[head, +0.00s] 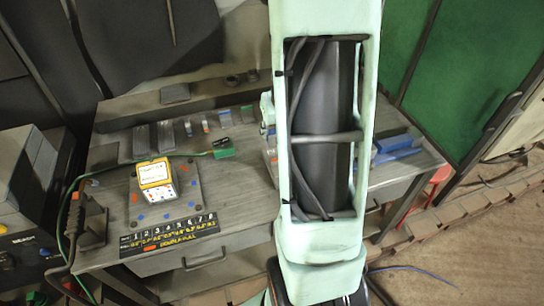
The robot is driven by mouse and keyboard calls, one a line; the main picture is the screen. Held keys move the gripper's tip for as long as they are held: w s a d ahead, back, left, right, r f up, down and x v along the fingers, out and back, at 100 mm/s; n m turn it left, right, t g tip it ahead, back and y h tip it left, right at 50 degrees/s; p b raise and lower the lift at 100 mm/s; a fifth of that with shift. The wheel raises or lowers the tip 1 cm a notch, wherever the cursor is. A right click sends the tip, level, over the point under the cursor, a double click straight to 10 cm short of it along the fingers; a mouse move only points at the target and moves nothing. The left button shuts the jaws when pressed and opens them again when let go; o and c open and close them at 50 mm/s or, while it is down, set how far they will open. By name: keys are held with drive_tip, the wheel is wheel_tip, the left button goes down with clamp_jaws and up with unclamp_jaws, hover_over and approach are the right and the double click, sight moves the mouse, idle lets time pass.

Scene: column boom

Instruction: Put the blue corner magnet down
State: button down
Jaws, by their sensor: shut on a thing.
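I cannot make out a blue corner magnet for certain. A blue bar-like piece (397,143) lies on the right part of the workbench, just right of my column. Small blue and red marks or pieces show on a grey plate (150,210) at the left of the bench. My gripper is not visible; my pale green column covers the middle of the view and hides part of the bench.
The grey workbench (240,190) has clear room between the plate and my column. A numbered black strip (168,233) lies at the front edge. A green block (222,148) with a cable lies behind.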

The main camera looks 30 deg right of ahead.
drive_tip(key=shift+f+b, duration=1.1)
drive_tip(key=shift+f, duration=2.8)
drive_tip(key=shift+f, duration=0.15)
drive_tip(key=c, duration=1.3)
unclamp_jaws()
drive_tip(key=shift+r, duration=0.55)
drive_tip(key=p+v, duration=0.4)
drive_tip(key=v, duration=0.7)
drive_tip(key=shift+s+r, duration=0.1)
drive_tip(key=shift+s, duration=0.1)
drive_tip(key=shift+a, duration=0.1)
